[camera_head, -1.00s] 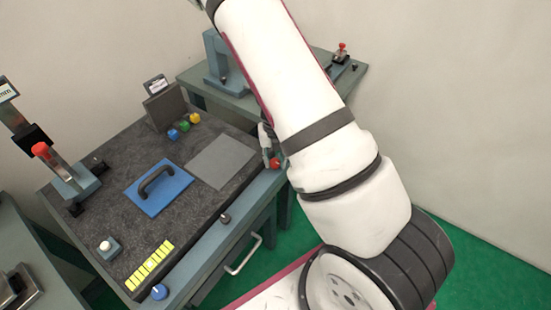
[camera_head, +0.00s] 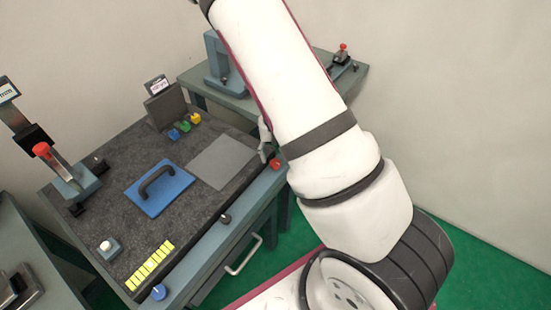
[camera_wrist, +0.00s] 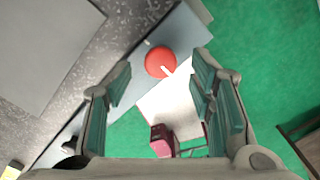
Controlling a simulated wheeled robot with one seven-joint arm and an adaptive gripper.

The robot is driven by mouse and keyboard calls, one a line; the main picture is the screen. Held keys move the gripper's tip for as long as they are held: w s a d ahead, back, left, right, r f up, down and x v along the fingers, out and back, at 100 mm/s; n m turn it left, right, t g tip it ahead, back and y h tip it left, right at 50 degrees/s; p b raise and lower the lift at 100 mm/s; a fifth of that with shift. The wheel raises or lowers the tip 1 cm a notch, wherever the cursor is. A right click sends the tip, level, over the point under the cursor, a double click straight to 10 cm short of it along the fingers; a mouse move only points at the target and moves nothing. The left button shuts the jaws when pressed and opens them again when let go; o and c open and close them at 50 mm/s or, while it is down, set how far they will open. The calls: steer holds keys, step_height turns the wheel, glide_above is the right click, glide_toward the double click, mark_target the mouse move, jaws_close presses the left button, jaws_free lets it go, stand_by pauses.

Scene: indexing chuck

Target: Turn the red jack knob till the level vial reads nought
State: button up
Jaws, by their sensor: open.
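The red knob (camera_head: 275,163) sits on the front rail near the right corner of the bench. In the wrist view, the red knob (camera_wrist: 158,61) has a white pointer mark towards its lower right. My gripper (camera_wrist: 162,72) is open, with its fingertips on either side of the knob in the picture; I cannot tell whether they touch it. In the head view, my gripper (camera_head: 265,138) shows only in part, just above the knob, mostly hidden by my arm. A yellow segmented strip (camera_head: 150,267) lies at the bench's front left; I cannot tell if it is the level vial.
A blue plate with a black handle (camera_head: 160,188) and a grey plate (camera_head: 222,162) lie on the dark bench top. A black knob (camera_head: 225,218) and a blue knob (camera_head: 159,292) are on the front rail.

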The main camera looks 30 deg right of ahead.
steer(key=shift+r, duration=2.8)
